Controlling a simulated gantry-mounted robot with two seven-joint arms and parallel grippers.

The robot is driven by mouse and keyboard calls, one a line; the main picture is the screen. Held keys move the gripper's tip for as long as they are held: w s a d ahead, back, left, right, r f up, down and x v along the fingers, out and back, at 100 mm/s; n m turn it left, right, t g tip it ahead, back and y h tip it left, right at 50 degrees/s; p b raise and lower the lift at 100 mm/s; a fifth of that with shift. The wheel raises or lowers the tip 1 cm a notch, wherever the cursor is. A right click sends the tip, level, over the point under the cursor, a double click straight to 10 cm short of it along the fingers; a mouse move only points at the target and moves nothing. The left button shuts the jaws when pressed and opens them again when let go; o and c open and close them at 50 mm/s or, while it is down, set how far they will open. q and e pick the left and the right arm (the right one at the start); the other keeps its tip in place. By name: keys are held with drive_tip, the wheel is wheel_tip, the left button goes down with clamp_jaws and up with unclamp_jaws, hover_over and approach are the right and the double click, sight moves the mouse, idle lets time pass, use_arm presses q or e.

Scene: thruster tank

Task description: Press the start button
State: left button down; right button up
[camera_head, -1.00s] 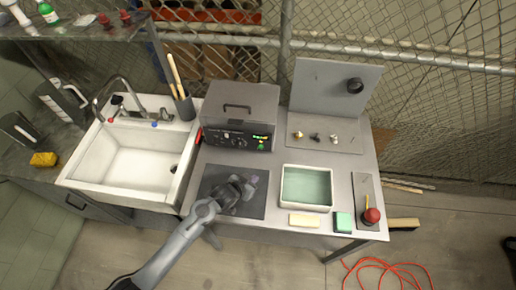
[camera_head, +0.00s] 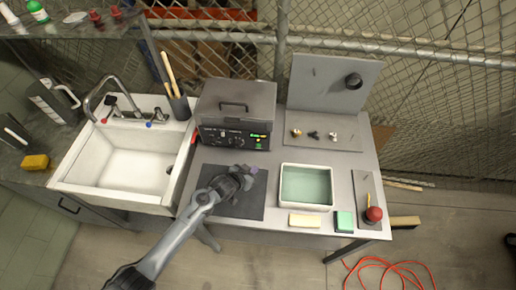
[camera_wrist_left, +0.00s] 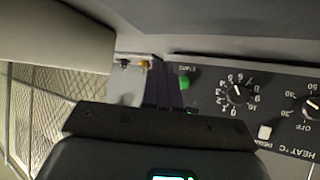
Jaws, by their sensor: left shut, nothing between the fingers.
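The start button is the green button (camera_head: 258,146) at the right end of the front panel of a grey lidded box (camera_head: 235,104). In the left wrist view the green button (camera_wrist_left: 184,82) shows beside the label START and a numbered dial. My left gripper (camera_head: 252,170) is shut and empty, in front of the panel and over the dark mat (camera_head: 238,207). In the left wrist view its shut fingers (camera_wrist_left: 163,75) are right next to the button in the picture; I cannot tell whether they touch. My right gripper is not in view.
A white-rimmed tray (camera_head: 306,207) with greenish liquid stands right of the mat. Small fittings (camera_head: 314,134) lie on a plate behind it. A red ball-topped lever (camera_head: 373,214) is at the right edge. A sink (camera_head: 125,165) is on the left.

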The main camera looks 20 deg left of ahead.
sight(258, 146)
use_arm(q)
drive_tip(key=w+b, duration=0.1)
drive_tip(key=w, duration=0.1)
drive_tip(key=w+a+b, duration=0.1)
drive_tip(key=w+b, duration=0.1)
drive_tip(key=w, duration=0.1)
drive_tip(key=shift+a+f, duration=0.1)
drive_tip(key=shift+a, duration=0.05)
drive_tip(key=shift+w+a+b, duration=0.2)
drive_tip(key=shift+w+b, duration=0.5)
drive_tip(key=shift+w, duration=0.3)
drive_tip(key=shift+w, duration=0.1)
idle(1.2)
drive_tip(key=shift+w+a, duration=0.1)
drive_tip(key=shift+w, duration=0.25)
drive_tip(key=shift+w+a+b, duration=0.1)
drive_tip(key=shift+w+b, duration=0.25)
drive_tip(key=shift+w, duration=0.1)
idle(0.7)
drive_tip(key=shift+s, duration=0.15)
drive_tip(key=shift+s+r+p, duration=0.25)
drive_tip(key=shift+p, duration=0.4)
drive_tip(key=shift+s+f+p, duration=0.1)
drive_tip(key=shift+s+p, duration=0.25)
drive_tip(key=shift+s, duration=0.1)
